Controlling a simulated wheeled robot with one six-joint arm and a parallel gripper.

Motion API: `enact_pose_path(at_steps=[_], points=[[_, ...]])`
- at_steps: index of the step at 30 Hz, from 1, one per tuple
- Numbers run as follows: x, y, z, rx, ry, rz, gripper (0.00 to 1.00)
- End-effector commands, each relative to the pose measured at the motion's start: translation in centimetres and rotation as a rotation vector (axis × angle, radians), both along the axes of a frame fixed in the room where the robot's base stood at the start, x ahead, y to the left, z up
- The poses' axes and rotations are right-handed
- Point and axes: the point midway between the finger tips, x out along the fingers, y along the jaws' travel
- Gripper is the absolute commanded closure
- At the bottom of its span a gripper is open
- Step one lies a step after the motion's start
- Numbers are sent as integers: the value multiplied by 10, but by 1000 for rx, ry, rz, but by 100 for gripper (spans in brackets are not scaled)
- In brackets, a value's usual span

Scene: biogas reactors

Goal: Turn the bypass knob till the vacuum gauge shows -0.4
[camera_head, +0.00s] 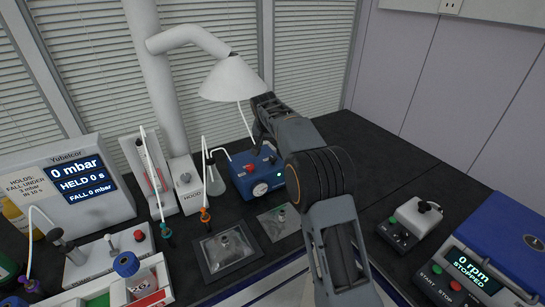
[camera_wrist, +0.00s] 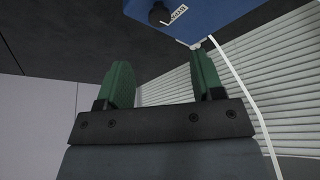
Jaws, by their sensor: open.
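The blue vacuum pump box (camera_head: 240,182) stands on the dark bench in the head view, with a round white gauge (camera_head: 259,189) on its front. The gauge is too small to read. In the wrist view, the pump's blue body (camera_wrist: 215,18) is at the top, with a black knob (camera_wrist: 158,14) beside a small white label (camera_wrist: 178,14), probably the bypass knob. My gripper (camera_wrist: 161,75) is open and empty, its green fingers apart and short of the knob. In the head view my arm hides part of the pump's surroundings.
A flask (camera_head: 215,174) stands left of the pump, and a white lamp-like hood (camera_head: 232,78) hangs above it. Thin white tubing (camera_wrist: 240,80) runs close to my fingers. A display box (camera_head: 75,185) reads 0 mbar. A blue machine (camera_head: 510,235) stands at right.

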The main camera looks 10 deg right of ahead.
Motion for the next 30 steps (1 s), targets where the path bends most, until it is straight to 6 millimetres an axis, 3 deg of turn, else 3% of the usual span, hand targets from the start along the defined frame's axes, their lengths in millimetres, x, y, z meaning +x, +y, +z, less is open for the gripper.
enact_pose_path(at_steps=[6, 15, 21, 30], points=[[15, -7, -40, -1, 5, 0, 39], [31, -14, -81, -1, 1, 1, 39], [36, -16, -94, 0, 0, 1, 39], [37, -16, -97, 0, -1, 1, 39]])
